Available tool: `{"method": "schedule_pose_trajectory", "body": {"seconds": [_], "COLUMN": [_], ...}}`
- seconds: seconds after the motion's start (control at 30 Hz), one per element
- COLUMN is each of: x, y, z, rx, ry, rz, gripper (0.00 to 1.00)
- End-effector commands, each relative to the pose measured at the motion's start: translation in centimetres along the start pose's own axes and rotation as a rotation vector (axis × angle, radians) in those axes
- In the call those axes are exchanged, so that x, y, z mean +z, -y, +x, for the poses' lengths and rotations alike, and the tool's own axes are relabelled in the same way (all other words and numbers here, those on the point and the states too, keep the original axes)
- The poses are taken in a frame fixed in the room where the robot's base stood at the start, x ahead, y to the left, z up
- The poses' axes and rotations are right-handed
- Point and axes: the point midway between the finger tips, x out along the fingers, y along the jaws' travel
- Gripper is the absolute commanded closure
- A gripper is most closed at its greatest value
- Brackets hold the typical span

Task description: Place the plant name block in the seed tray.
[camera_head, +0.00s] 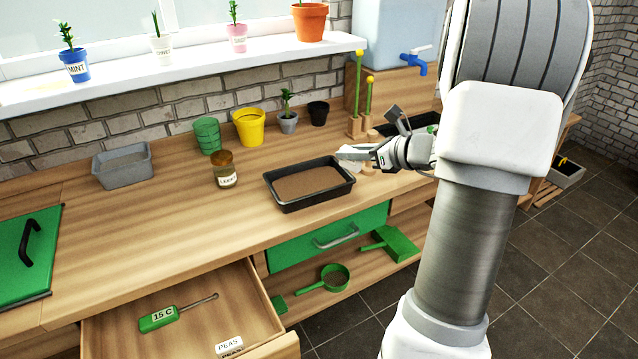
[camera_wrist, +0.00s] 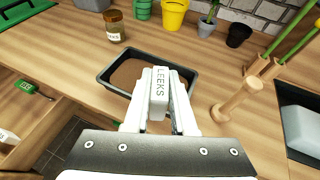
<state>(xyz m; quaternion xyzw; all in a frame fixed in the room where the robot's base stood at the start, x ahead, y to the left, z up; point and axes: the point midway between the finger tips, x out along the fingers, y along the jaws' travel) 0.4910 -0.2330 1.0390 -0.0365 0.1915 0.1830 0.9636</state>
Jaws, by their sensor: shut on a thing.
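My gripper (camera_head: 345,154) is at the right back end of the seed tray in the head view. In the wrist view my gripper (camera_wrist: 160,75) is shut on a white plant name block (camera_wrist: 159,92) lettered LEEKS, held between the two white fingers. The seed tray (camera_head: 320,200) is black, filled with brown soil, and sits on the wooden worktop. In the wrist view the tray (camera_wrist: 107,84) lies beyond and below the block, partly hidden by the fingers. I cannot tell how high the block is above it.
A glass jar (camera_head: 225,171) stands left of the tray, with green and yellow pots (camera_head: 249,128) behind. A wooden tool (camera_wrist: 240,100) stands right of my gripper.

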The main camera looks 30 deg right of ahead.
Motion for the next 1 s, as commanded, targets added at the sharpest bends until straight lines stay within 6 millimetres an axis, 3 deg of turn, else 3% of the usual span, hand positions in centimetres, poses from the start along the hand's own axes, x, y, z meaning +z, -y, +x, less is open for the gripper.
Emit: {"method": "schedule_pose_trajectory", "body": {"seconds": [0.5, 0.73, 1.0], "x": [-1.9, -2.4, -5.7], "y": [-1.8, -1.9, -1.9], "z": [11.7, 13.2, 14.6], "rx": [0.004, 0.001, 0.002], "ry": [0.0, 0.0, 0.0], "rz": [0.0, 0.001, 0.003], "gripper": [1.0, 1.0, 1.0]}}
